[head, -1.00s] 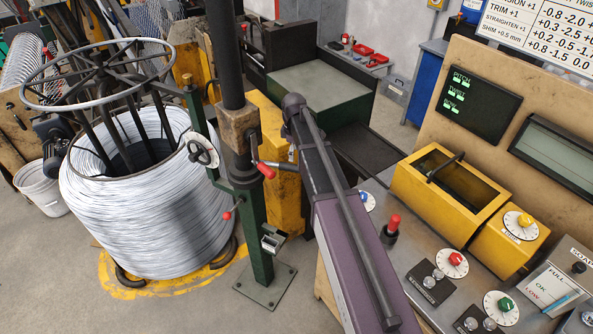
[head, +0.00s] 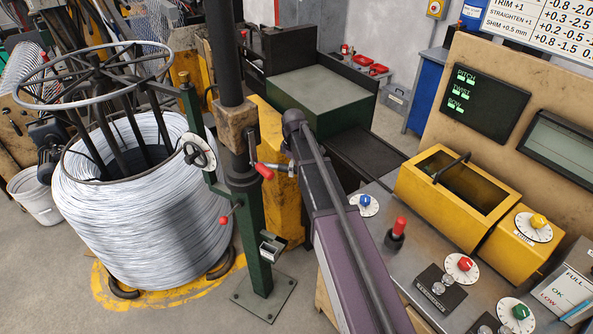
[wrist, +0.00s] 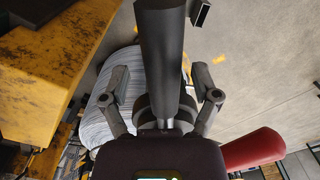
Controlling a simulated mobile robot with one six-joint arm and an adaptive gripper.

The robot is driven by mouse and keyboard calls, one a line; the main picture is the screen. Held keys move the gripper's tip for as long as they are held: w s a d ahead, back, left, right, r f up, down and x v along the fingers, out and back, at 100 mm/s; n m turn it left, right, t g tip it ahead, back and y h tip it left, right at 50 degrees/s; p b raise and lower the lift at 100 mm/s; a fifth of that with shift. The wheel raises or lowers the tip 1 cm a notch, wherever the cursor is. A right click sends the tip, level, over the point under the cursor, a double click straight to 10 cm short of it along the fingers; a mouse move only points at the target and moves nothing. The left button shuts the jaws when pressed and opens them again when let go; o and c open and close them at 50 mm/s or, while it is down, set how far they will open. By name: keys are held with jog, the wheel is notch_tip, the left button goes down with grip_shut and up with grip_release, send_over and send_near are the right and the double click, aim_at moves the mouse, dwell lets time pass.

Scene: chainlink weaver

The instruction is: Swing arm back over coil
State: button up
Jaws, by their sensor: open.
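The coil (head: 140,225) is a large pale-grey wire stack at left in the head view, with a round frame (head: 95,100) above it. A green post (head: 254,235) stands right of it. A green arm with a handwheel (head: 199,150) reaches from the post across the coil's right edge in the picture. A red-handled crank (head: 264,170) shows beside the post. In the wrist view my gripper (wrist: 160,78) is open, a finger either side of a thick dark cylinder (wrist: 165,55); I cannot tell whether they touch it. A red grip (wrist: 255,148) is at right, the coil (wrist: 115,85) behind.
A yellow block (head: 278,165) stands close behind the post. A console with dials and a yellow bin (head: 415,180) fills the right. A green-sided bench (head: 320,95) is behind. A white bucket (head: 38,195) stands left of the coil. Bare floor lies around the post's base plate (head: 262,300).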

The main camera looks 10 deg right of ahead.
jog(key=shift+f, duration=0.1)
grip_shut()
jog(key=shift+d, duration=0.3)
jog(key=shift+a, duration=0.2)
jog(key=shift+d, duration=0.1)
jog(key=shift+s, duration=0.1)
